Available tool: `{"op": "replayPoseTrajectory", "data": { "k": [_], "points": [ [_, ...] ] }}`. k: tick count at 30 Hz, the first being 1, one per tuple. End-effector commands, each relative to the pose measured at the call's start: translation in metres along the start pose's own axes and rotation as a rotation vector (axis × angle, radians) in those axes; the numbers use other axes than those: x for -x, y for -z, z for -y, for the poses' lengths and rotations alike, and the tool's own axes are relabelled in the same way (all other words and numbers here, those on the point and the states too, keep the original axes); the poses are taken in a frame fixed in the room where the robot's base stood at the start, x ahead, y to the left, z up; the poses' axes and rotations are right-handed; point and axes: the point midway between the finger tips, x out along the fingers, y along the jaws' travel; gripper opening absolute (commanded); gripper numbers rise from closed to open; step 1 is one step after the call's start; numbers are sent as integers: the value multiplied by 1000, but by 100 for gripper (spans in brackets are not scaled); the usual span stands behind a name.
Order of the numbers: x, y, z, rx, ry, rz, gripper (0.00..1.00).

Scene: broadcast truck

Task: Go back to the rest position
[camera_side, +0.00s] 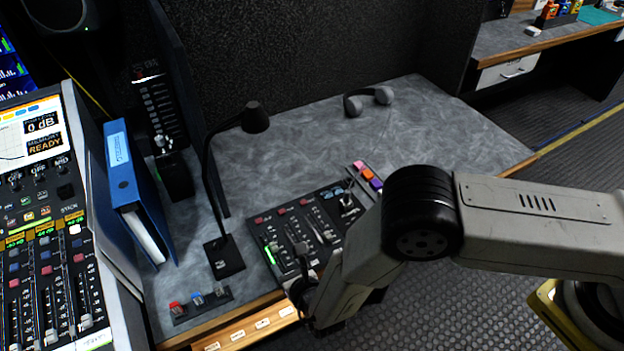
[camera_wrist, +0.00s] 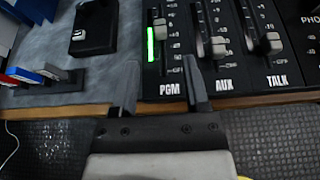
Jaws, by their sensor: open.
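My gripper shows in the wrist view (camera_wrist: 160,85), with its two dark fingers apart and nothing between them. It is over the front edge of the desk (camera_side: 290,150), at the fader panel (camera_side: 290,228). In the wrist view the fingertips are just in front of the PGM fader (camera_wrist: 160,30), which has a lit green strip beside it. AUX and TALK faders stand to its right. In the side view my arm comes from the right and hides part of the panel; the fingers are mostly hidden there. I cannot tell whether a fingertip touches the panel.
Headphones (camera_side: 368,99) lie at the back. The desk's back right is clear.

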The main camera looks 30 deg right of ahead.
Motion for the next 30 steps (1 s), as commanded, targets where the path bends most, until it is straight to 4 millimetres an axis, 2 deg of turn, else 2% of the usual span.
{"op": "replayPoseTrajectory", "data": {
  "k": [6,16,20,26,30],
  "points": [
    [9,0,0,0,0,0,59],
    [8,-1,1,-2,3,0,59],
    [7,-7,7,-23,30,-7,59],
    [1,-32,42,-134,173,-47,59],
    [2,-57,82,-274,333,-94,59]
  ]
}}
